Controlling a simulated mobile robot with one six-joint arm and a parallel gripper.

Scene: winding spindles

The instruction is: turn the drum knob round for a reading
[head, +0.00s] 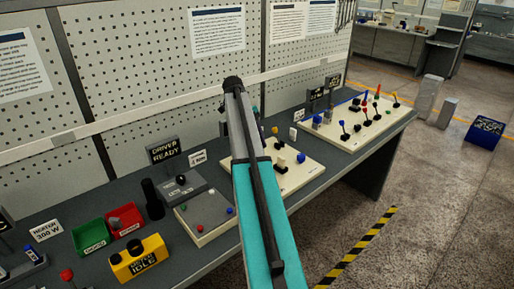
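No part is clearly marked as the drum knob, and I cannot tell which one it is. A black round knob (181,180) sits on a grey box (185,192) in front of a sign reading "DRIVER READY" (167,150). A cream board (297,178) with black and yellow knobs stands to the right, partly hidden by my arm. My arm's teal and grey link rises through the middle of the head view to a dark joint. My gripper is not visible.
A yellow box marked "IDLE" (139,260), a green bin (90,236), a red bin (123,221) and a dark upright cylinder (152,199) stand at left. A cream panel with several coloured levers (330,136) is at the far right. Pegboard (130,90) backs the bench.

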